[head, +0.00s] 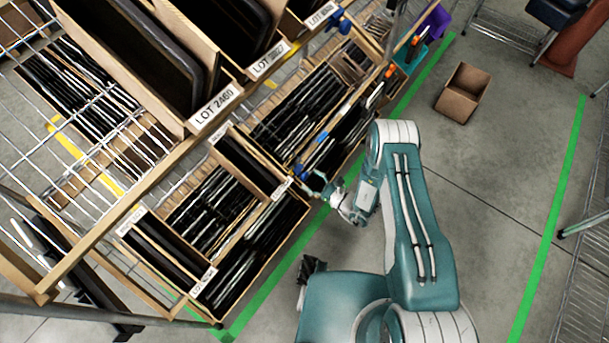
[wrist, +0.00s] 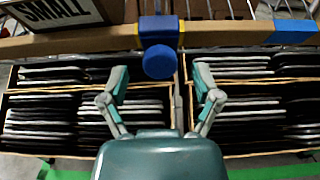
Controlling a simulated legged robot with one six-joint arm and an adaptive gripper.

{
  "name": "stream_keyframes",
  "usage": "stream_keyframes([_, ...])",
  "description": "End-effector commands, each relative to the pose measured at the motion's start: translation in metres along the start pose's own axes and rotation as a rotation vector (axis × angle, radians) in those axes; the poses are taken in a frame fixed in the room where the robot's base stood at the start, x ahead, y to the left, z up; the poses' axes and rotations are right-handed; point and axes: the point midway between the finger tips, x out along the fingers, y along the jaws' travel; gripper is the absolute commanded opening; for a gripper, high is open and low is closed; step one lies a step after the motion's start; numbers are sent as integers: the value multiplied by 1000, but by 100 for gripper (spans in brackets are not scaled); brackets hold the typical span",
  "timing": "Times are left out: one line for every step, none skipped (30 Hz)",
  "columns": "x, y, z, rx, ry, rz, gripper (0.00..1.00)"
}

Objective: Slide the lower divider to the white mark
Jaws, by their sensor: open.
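A round blue knob (wrist: 160,61) on a blue and yellow clamp (wrist: 158,27) sits on the tan lower rail (wrist: 85,44) in the wrist view. It appears to be the handle of the lower divider; the divider's body behind it is mostly hidden. My gripper (wrist: 160,78) is open, with one finger to each side of the knob and visible gaps between. In the head view my gripper (head: 325,186) is at the front of the lower cartons, beside small blue parts. I cannot make out the white mark for certain.
Tilted cartons (head: 262,262) hold several dark flat items below the rail. Blue tape (wrist: 292,31) is on the rail at right in the wrist view. Upper cartons with LOT labels (head: 214,106) overhang.

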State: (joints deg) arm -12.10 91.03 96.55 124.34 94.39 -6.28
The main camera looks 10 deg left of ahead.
Motion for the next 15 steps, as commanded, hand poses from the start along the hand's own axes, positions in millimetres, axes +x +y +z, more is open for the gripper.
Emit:
stream_keyframes([8,1,0,-2,-1,3,81])
stream_keyframes([12,1,0,-2,-1,3,81])
stream_keyframes([17,0,0,-1,0,3,81])
stream_keyframes([19,0,0,-1,0,2,81])
stream_keyframes([22,0,0,-1,1,1,81])
stream_keyframes([24,0,0,-1,0,1,81])
stream_keyframes([26,0,0,0,0,1,81])
stream_keyframes([27,0,0,0,0,1,81])
stream_keyframes([27,0,0,0,0,0,81])
stream_keyframes([28,0,0,0,0,0,81])
stream_keyframes([28,0,0,0,0,0,81])
stream_keyframes([28,0,0,1,0,0,81])
stream_keyframes([28,0,0,1,0,0,81])
stream_keyframes([27,0,0,1,0,0,81])
stream_keyframes([27,0,0,1,0,0,81])
